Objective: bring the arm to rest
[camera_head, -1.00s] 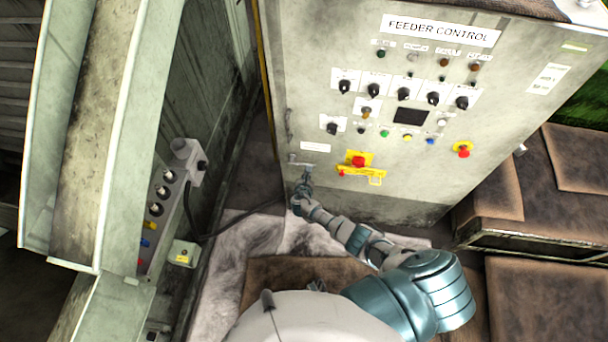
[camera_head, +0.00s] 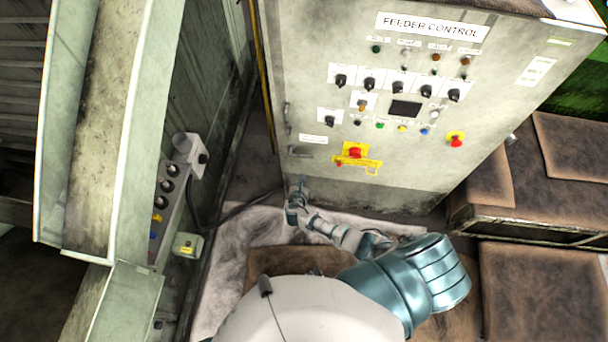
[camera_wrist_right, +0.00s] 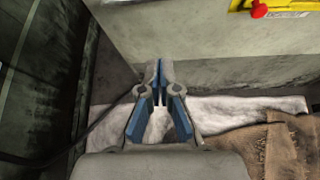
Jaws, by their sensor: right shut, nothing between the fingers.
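My right arm (camera_head: 405,285) reaches from the lower right toward the lower left part of the feeder control cabinet (camera_head: 400,170). My left gripper is not in view.
A yellow and red switch (camera_head: 356,154) sits on the cabinet front. A side panel with knobs (camera_head: 172,200) and a cable stand at left. Brown covered benches (camera_head: 535,170) are at right. White and brown cloths (camera_head: 225,280) lie on the floor.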

